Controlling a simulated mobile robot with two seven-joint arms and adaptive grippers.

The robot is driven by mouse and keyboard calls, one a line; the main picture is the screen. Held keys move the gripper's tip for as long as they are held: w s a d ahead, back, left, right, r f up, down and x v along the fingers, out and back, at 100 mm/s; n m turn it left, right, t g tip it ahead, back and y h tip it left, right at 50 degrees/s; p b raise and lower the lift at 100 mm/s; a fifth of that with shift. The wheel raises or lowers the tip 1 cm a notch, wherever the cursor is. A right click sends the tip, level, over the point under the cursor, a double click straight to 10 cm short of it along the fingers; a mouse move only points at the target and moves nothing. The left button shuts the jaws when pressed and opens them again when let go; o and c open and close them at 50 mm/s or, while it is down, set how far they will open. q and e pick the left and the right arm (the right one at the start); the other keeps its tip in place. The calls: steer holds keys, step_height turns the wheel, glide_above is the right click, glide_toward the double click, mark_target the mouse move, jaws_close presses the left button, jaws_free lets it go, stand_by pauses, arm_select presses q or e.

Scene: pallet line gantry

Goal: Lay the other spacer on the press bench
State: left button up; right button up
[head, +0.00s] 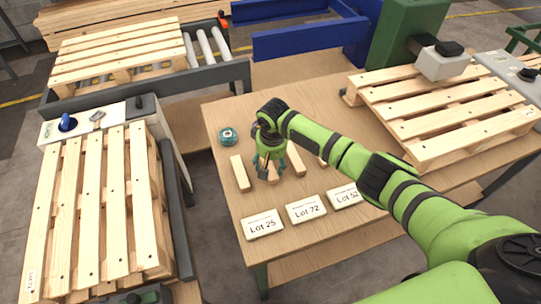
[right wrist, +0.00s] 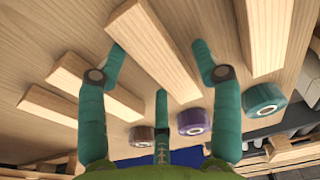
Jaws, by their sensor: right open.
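Several pale wooden spacer blocks lie side by side on the wooden bench (head: 228,108). The leftmost spacer (head: 240,173) in the head view lies clear of my gripper; it shows at the right in the right wrist view (right wrist: 265,35). My right gripper (head: 271,174) points down at the row with its fingers spread, empty. In the right wrist view another spacer (right wrist: 150,50) lies between the spread fingers, with no visible grip on it. Two more spacers (right wrist: 95,88) (right wrist: 62,115) lie to its left. My arm partly hides the row in the head view. My left gripper is not in view.
Cards Lot 25 (head: 262,224), Lot 72 (head: 306,208) and Lot 52 (head: 344,196) lie along the front. A teal roll (head: 228,136) sits behind the spacers; purple (right wrist: 193,122) and brown (right wrist: 140,135) rolls show too. Pallets stand left (head: 95,200) and right (head: 440,115).

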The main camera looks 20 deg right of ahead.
mark_target(272, 167)
step_height(272, 167, up, 12)
steer(key=s, duration=0.1)
steer(key=shift+s, duration=0.2)
